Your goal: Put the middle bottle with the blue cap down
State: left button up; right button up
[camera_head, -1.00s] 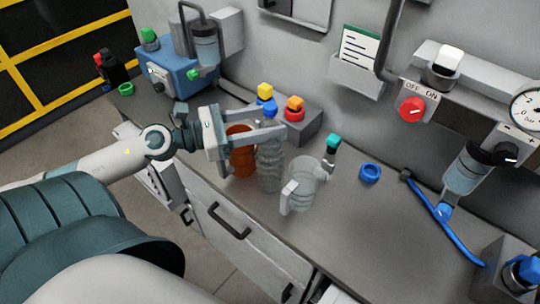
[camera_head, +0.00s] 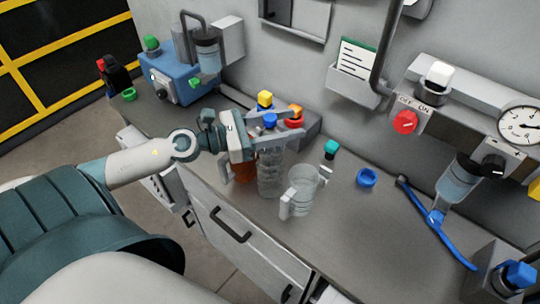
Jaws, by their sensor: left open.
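The bottle with the blue cap (camera_head: 270,120) is a clear ribbed bottle (camera_head: 270,175) that stands upright on the grey counter, between an orange container and a clear jug. My left gripper (camera_head: 300,124) comes in from the left at the height of the bottle's top. It is open, with one finger on each side of the blue cap in the picture. Whether a finger touches the bottle cannot be told. The near finger hides the bottle's neck. My right gripper is not in view.
The orange container (camera_head: 243,171) is partly behind my gripper. The clear jug (camera_head: 301,190) stands close on the right, a teal cap (camera_head: 331,147) behind it. A blue ring (camera_head: 367,177) and blue strap (camera_head: 440,225) lie farther right. The front counter between jug and strap is clear.

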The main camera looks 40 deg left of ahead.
pick_arm(q)
jog(key=shift+c, duration=0.5)
grip_shut()
jog(key=shift+s+d+f, duration=0.1)
jog(key=shift+s+f, duration=0.05)
jog(key=shift+f, duration=0.1)
dwell(0.5)
jog(key=shift+r, duration=0.1)
